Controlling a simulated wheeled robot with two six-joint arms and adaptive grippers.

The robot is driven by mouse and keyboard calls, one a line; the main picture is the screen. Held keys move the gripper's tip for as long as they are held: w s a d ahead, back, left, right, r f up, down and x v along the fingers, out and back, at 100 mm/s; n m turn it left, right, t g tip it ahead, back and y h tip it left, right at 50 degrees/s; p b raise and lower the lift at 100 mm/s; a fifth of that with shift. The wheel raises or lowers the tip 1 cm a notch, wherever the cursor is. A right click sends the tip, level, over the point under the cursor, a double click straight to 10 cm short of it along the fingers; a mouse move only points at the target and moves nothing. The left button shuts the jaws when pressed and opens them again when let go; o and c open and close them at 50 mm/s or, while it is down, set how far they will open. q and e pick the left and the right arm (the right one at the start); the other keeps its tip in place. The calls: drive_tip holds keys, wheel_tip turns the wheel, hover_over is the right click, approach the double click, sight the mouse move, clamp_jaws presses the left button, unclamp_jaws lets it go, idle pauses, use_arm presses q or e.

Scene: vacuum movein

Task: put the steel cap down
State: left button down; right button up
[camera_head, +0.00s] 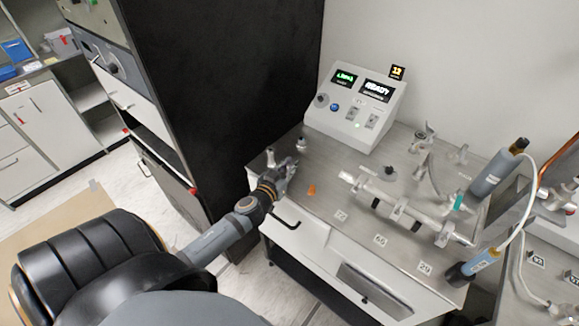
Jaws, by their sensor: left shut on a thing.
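My left gripper (284,172) is over the left front part of the grey steel bench (325,165). It is shut on the steel cap, which is small and mostly hidden between the fingers. I cannot tell whether the cap touches the bench top. My right gripper is not in view.
A small orange piece (311,190) lies just right of the gripper. A small metal fitting (302,144) stands behind it. A white control box (355,108) stands at the back. A metal pipe assembly (400,205) fills the right. A black cabinet (225,90) rises at the left.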

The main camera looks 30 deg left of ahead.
use_arm(q)
drive_tip(key=c, duration=1.4)
unclamp_jaws()
drive_tip(key=shift+f, duration=0.1)
drive_tip(key=shift+o, duration=0.5)
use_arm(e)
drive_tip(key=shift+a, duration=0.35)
